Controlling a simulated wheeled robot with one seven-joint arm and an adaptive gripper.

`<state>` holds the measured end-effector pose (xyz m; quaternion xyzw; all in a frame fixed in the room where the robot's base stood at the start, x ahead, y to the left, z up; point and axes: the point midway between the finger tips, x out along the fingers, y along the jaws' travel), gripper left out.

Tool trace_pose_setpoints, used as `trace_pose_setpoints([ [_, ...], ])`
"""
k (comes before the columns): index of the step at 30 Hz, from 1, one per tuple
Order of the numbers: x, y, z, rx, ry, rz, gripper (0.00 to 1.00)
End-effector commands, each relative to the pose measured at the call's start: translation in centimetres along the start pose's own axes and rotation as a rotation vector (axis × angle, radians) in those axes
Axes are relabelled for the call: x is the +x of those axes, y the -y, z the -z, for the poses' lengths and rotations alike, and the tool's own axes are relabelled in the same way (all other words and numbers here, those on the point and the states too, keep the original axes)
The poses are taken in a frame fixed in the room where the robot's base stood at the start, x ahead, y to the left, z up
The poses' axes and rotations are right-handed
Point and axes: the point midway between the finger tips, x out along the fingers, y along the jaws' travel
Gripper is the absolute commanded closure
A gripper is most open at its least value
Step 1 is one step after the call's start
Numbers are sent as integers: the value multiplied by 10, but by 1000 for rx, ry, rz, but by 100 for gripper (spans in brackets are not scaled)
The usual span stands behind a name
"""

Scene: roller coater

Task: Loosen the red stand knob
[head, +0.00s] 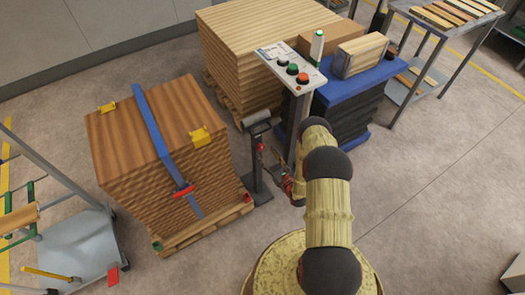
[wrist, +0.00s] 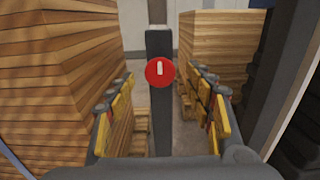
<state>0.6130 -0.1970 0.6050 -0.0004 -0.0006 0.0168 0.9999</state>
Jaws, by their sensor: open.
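The red stand knob (wrist: 160,72) is a round red disc with a white mark on its face, on the dark upright post (wrist: 160,115) of a stand. In the head view the knob (head: 260,147) is a small red spot on the post (head: 257,175), below a grey roller (head: 256,117). My gripper (wrist: 156,80) is open, with one yellow-padded finger on each side of the post in the picture. The knob shows between the fingertips, and neither finger appears to touch it. In the head view my gripper (head: 286,183) is small and partly hidden by my arm, just right of the post.
A strapped wood stack (head: 130,150) on a pallet stands left of the stand. A control pedestal (head: 298,105) with buttons stands close behind my gripper, beside a blue-topped table (head: 370,80). Another wood stack (head: 245,60) is behind.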

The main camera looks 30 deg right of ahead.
Motion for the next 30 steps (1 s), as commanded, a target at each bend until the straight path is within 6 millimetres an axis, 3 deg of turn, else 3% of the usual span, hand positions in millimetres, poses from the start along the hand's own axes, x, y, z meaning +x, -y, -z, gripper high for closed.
trace_pose_setpoints([
  [7, 32, 0, 1, 0, -1, -1, 47],
  [19, 39, 0, 0, 1, -1, -1, 48],
  [30, 38, 0, 0, 1, -2, -1, 69],
])
